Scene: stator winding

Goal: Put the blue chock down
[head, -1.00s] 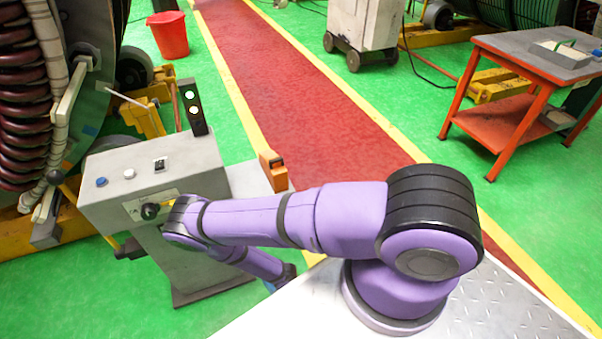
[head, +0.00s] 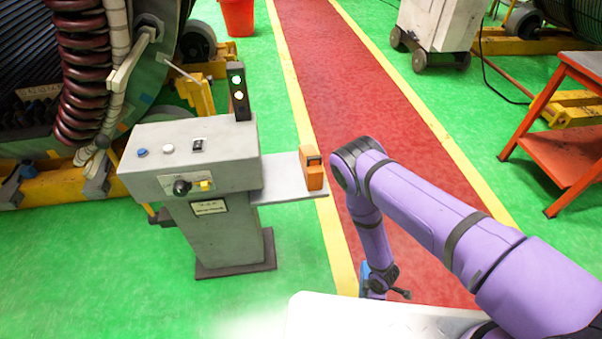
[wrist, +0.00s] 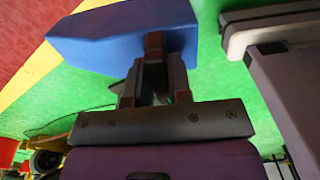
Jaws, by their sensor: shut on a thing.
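The blue chock (wrist: 110,40) fills the upper left of the wrist view, above the floor. My gripper (wrist: 158,50) is shut on it, with the reddish finger pads against its near side. In the head view my gripper (head: 380,284) hangs low beyond the pale deck edge. A small blue part of the chock (head: 364,279) shows beside it; the rest is hidden there.
A grey control console (head: 190,160) stands to the left, with a side shelf (head: 285,180) bearing an orange device (head: 314,172). The red walkway (head: 345,60) and green floor (head: 310,245) are largely clear. An orange table (head: 560,150) stands at right.

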